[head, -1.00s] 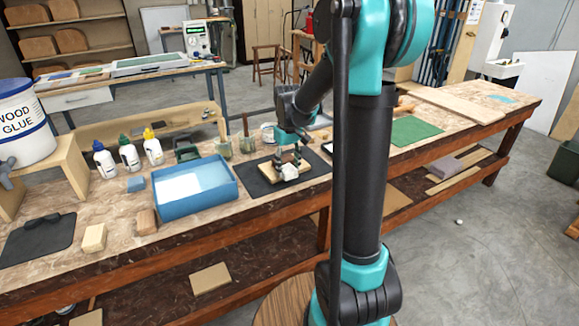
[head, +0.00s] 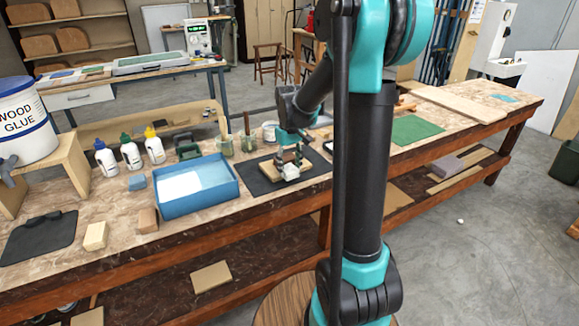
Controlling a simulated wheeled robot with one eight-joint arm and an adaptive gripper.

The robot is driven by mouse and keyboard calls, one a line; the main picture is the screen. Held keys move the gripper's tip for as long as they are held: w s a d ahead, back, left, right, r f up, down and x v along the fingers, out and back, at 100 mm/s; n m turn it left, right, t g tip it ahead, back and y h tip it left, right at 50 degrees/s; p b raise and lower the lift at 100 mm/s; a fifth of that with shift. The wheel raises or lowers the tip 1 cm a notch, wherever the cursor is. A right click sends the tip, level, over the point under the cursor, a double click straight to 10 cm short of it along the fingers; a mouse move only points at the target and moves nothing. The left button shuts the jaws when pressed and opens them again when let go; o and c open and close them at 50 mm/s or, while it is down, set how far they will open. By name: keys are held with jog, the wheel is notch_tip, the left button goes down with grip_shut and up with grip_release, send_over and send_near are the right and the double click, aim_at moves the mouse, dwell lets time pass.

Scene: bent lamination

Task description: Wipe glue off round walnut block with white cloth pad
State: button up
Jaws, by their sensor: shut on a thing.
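My gripper (head: 289,162) points down over a black mat (head: 256,181) on the workbench. It is shut on the white cloth pad (head: 291,172), which shows small and pale at the fingertips. Under the pad is a flat tan wooden piece (head: 272,172) on the mat, and the pad seems to touch or nearly touch it. The gripper hides part of this piece. I cannot make out a round walnut block or any glue on it at this size.
Left of the mat is a blue tray (head: 195,186) with white contents. Glass jars with brushes (head: 247,142) stand close behind the mat. Glue bottles (head: 130,153) and a wood glue bucket (head: 25,125) are further left. A green mat (head: 415,130) lies to the right.

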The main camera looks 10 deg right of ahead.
jog(key=shift+d, duration=0.1)
jog(key=shift+w+d+r, duration=0.1)
jog(key=shift+w+d, duration=0.2)
jog(key=shift+d, duration=0.35)
jog(key=shift+w+d, duration=0.3)
jog(key=shift+d, duration=0.5)
jog(key=shift+d, duration=0.1)
jog(key=shift+w+d, duration=0.25)
jog(key=shift+d, duration=0.35)
jog(key=shift+a, duration=0.15)
jog(key=shift+s+a, duration=0.25)
jog(key=shift+a, duration=0.4)
